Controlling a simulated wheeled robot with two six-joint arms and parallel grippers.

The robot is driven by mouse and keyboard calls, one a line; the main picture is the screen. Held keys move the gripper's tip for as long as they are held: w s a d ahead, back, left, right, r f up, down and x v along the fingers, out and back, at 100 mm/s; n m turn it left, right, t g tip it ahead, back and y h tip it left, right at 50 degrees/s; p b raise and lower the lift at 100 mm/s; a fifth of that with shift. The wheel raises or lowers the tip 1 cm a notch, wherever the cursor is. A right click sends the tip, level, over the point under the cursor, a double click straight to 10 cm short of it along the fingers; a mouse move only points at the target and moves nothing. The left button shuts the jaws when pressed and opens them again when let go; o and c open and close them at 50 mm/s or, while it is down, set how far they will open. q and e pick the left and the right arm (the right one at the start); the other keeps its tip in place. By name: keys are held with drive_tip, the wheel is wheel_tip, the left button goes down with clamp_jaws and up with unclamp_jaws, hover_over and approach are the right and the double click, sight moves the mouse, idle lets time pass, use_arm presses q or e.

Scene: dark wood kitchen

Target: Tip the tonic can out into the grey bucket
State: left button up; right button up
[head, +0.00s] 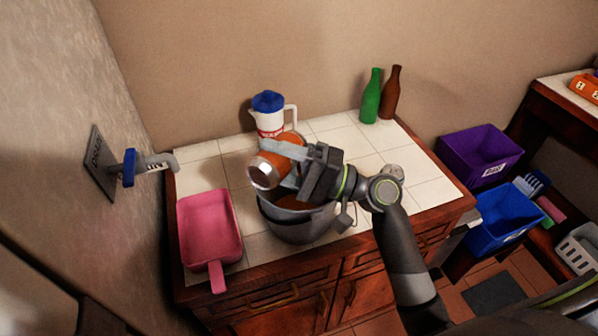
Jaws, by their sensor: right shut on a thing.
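The tonic can (269,166), orange with a silver end, is held tilted well over on its side above the grey bucket (298,231). Its silver end points left and toward me. My right gripper (288,164) is shut on the can, its fingers on either side of it, over the bucket's mouth. The bucket stands upright on the white tiled counter (408,178), near its front edge. An orange-brown surface shows inside the bucket. I cannot tell whether anything is running out of the can. My left gripper is not in view.
A pink scoop-like pan (209,232) lies left of the bucket. A white jug with a blue lid (270,115) stands behind the can. A green bottle (371,98) and a brown bottle (391,93) stand at the back. Purple (478,155) and blue (500,222) bins are at right.

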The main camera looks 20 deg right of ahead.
sight(276, 139)
drive_tip(key=shift+f+m, duration=0.1)
drive_tip(key=shift+m, duration=0.4)
drive_tip(key=shift+w+d+r+m+t+p, duration=0.2)
drive_tip(key=shift+r+m+t+p, duration=0.2)
drive_tip(key=shift+m+t, duration=0.45)
drive_tip(key=shift+w+d+r+m+t+p, duration=0.15)
drive_tip(key=shift+r+m+t+p, duration=0.25)
drive_tip(key=shift+m, duration=0.75)
drive_tip(key=shift+r+m, duration=0.1)
drive_tip(key=shift+m, duration=0.2)
drive_tip(key=shift+w+d+r+m+t+p, duration=0.1)
drive_tip(key=shift+d+r+m+t+p, duration=0.1)
drive_tip(key=shift+m+t, duration=0.25)
drive_tip(key=shift+d+r+m+t+p, duration=0.1)
drive_tip(key=shift+m+t+p, duration=0.1)
drive_tip(key=shift+m, duration=0.35)
drive_tip(key=shift+w+r+m+h, duration=0.1)
drive_tip(key=shift+m+h, duration=0.2)
drive_tip(key=shift+f+m+t, duration=0.25)
drive_tip(key=shift+m+t, duration=0.05)
drive_tip(key=shift+t, duration=0.1)
drive_tip(key=shift+w+d+f+m+t+h, duration=0.25)
drive_tip(key=shift+m+t, duration=0.25)
drive_tip(key=shift+m, duration=0.4)
drive_tip(key=shift+r+m+h, duration=0.1)
drive_tip(key=shift+m+h, duration=0.15)
drive_tip(key=shift+m, duration=0.05)
drive_tip(key=shift+w+d+r+m+t+h+p, duration=0.1)
drive_tip(key=shift+w+d+m+t+h+p, duration=0.15)
drive_tip(key=shift+m+t+p, duration=0.35)
